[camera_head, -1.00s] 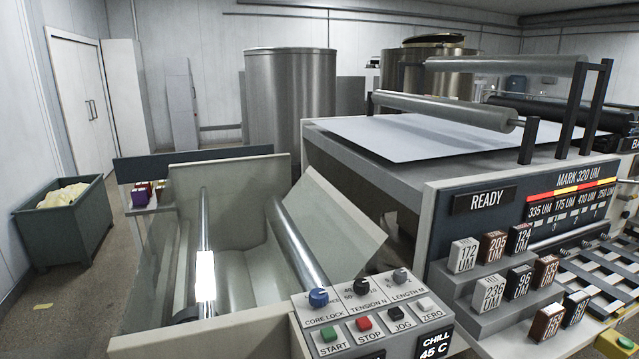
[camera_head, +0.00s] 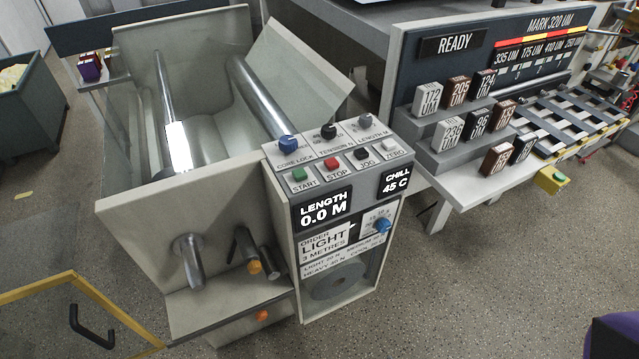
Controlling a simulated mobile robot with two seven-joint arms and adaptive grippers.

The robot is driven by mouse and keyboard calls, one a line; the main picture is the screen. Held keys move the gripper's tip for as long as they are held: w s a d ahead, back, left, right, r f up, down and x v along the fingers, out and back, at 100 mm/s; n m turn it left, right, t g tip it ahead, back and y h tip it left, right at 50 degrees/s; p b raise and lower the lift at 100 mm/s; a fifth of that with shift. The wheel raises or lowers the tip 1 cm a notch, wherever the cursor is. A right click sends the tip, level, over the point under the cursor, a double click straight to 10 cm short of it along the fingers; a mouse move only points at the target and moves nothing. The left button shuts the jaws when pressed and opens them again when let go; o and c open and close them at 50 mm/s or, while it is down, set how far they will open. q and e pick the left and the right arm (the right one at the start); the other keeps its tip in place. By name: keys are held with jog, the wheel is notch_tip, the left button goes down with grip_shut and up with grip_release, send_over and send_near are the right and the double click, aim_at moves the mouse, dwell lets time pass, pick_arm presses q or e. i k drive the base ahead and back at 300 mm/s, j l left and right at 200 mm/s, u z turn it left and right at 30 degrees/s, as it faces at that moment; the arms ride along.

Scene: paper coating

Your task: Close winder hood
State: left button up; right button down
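The winder (camera_head: 185,215) stands at left centre, a beige open-topped housing with shiny metal rollers (camera_head: 172,110) inside. A slanted beige panel (camera_head: 300,68) leans outward along its right side. A yellow-framed clear panel (camera_head: 35,290) with a black handle (camera_head: 90,328) shows at the lower left, cut off by the picture edge. I cannot tell which of these panels is the hood. The winder's inside is exposed from above. Neither of my grippers is in view.
A control panel (camera_head: 345,160) with buttons and knobs adjoins the winder's right side, reading LENGTH 0.0 M. A stepped rack of labelled blocks (camera_head: 470,125) stands at the right. A grey bin (camera_head: 25,115) is at the left. Speckled floor (camera_head: 460,280) is clear in front.

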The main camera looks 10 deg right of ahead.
aim_at(77, 281)
jog(key=u, duration=1.7)
jog(key=j+u, duration=0.15)
jog(key=u, duration=0.15)
jog(key=i+j+u, duration=0.1)
jog(key=u, duration=0.15)
jog(key=i+j+u, duration=0.2)
jog(key=u, duration=0.15)
jog(key=i+j+u, duration=0.3)
jog(key=k+j, duration=0.1)
